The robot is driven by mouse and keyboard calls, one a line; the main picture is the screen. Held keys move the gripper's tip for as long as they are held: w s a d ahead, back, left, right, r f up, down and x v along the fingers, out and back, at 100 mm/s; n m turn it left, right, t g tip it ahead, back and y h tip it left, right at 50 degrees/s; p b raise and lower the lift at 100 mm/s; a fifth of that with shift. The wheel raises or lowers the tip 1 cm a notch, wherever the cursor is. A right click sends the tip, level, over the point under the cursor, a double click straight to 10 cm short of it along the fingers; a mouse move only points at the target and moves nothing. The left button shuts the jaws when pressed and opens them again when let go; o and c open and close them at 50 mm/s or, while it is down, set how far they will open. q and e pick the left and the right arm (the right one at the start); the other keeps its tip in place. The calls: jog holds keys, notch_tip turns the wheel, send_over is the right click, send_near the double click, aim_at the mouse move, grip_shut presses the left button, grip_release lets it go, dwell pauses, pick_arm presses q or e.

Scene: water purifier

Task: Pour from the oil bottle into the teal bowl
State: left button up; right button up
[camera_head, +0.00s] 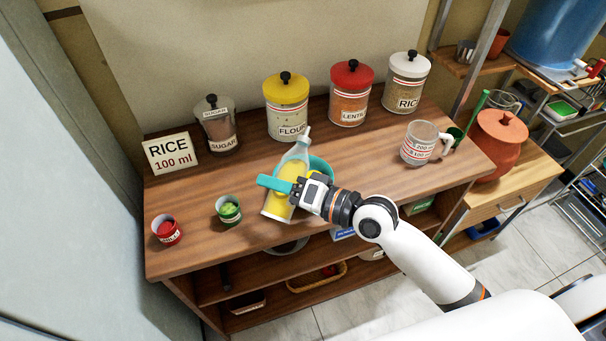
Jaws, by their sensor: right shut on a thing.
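The oil bottle (279,206) has yellow oil in its lower part and a clear, narrow neck. It leans a little, its spout toward the upper right. My right gripper (279,184) reaches in from the right and is shut around the middle of the bottle. I cannot tell whether the bottle's base touches the counter. The teal bowl (321,164) is on the counter just behind the bottle and gripper, which hide much of it; its contents cannot be seen. No stream of oil shows. My left gripper is not in view.
Sugar (219,127), flour (288,112), lentil (351,98) and rice (406,87) jars line the back. A RICE 100 ml sign (170,153) is at left. A red cup (167,231) and green cup (228,210) are at front left, a glass measuring cup (420,145) at right.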

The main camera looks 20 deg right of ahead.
jog(key=shift+s+a+r+m+p, duration=0.25)
jog(key=shift+r+m+p, duration=0.2)
jog(key=shift+m+p, duration=0.35)
dwell(2.1)
jog(key=shift+s+a+f+m+g+p, duration=0.25)
jog(key=shift+m+p, duration=0.25)
jog(key=shift+m, duration=0.3)
dwell(1.9)
jog(key=shift+f+m, duration=0.3)
jog(key=shift+f, duration=0.1)
dwell(1.3)
